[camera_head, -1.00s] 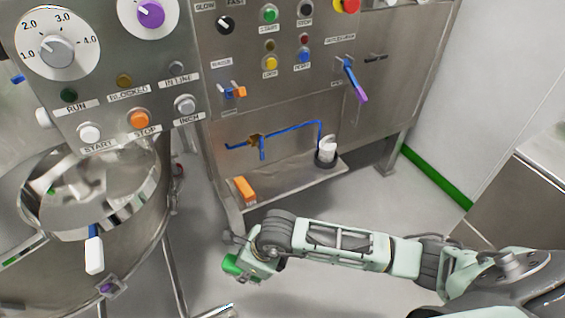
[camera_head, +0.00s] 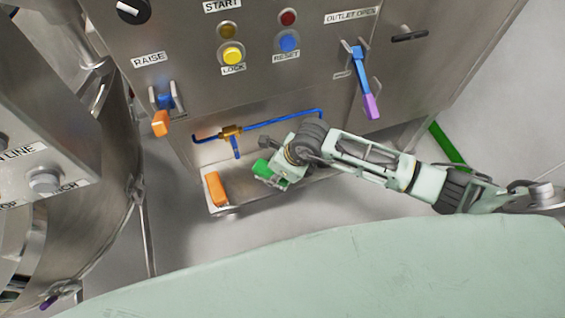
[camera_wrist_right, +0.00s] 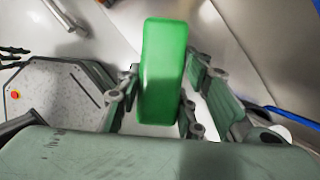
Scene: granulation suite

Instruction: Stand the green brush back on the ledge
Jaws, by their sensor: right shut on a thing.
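The green brush (camera_head: 262,168) is in my right gripper (camera_head: 270,174), at the ledge (camera_head: 240,205) below the blue pipe. In the right wrist view the green block of the brush (camera_wrist_right: 163,70) sits between the two fingers of the right gripper (camera_wrist_right: 160,105). I cannot tell whether the brush touches the ledge. An orange block (camera_head: 216,189) stands on the ledge's left end, a little left of the brush. My left gripper is not in view.
A blue pipe with a brass valve (camera_head: 231,132) runs just above the ledge. A blue and purple lever (camera_head: 364,85) and an orange-tipped lever (camera_head: 160,123) stick out from the panel. A steel vessel stands at the left. A white object (camera_wrist_right: 281,132) shows at the right wrist view's edge.

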